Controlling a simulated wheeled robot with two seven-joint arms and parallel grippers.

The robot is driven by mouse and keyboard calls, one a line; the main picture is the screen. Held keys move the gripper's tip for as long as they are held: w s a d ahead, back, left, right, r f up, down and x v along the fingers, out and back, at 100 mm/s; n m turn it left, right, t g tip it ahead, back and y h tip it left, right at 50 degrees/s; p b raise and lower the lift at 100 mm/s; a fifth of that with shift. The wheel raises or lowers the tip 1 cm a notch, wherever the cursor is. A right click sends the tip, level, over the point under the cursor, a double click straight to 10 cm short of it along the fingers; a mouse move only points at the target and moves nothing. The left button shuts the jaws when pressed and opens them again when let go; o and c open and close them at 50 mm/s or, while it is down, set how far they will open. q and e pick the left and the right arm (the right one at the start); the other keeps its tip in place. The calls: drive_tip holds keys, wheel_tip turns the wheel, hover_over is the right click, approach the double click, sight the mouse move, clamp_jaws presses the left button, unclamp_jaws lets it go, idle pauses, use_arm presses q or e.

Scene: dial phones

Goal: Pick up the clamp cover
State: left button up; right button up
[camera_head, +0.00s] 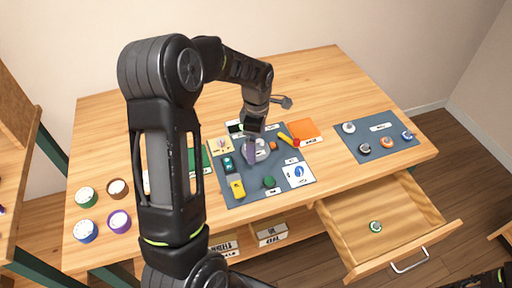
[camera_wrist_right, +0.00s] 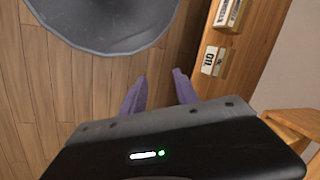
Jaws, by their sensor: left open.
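My left gripper (camera_head: 250,152) is over the dark mat (camera_head: 225,197) in the middle of the table, its purple fingers open. A pale round part (camera_head: 265,151) lies right behind and beside its fingertips, partly hidden by them; I cannot tell whether they touch. I cannot tell which small part is the clamp cover. My right gripper (camera_wrist_right: 157,92) shows in the right wrist view with its two purple fingers apart and nothing between them, above the wooden floor.
Several small parts lie on the mat, including a yellow one (camera_head: 237,188) and a green one (camera_head: 269,182). A second dark mat (camera_head: 350,151) holds several round dials. The drawer (camera_head: 385,230) is open with a green-rimmed dial (camera_head: 375,227) inside. Round pots (camera_head: 86,197) stand at left.

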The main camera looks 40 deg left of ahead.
sight(257, 150)
use_arm(q)
wheel_tip(257, 150, down, 2)
drive_tip(key=shift+f, duration=0.2)
drive_tip(key=shift+c, duration=0.3)
drive_tip(key=c, duration=1.3)
drive_tip(key=shift+r, duration=0.2)
wheel_tip(257, 150, up, 10)
drive_tip(key=shift+f+b, duration=0.15)
drive_tip(key=shift+b, duration=0.5)
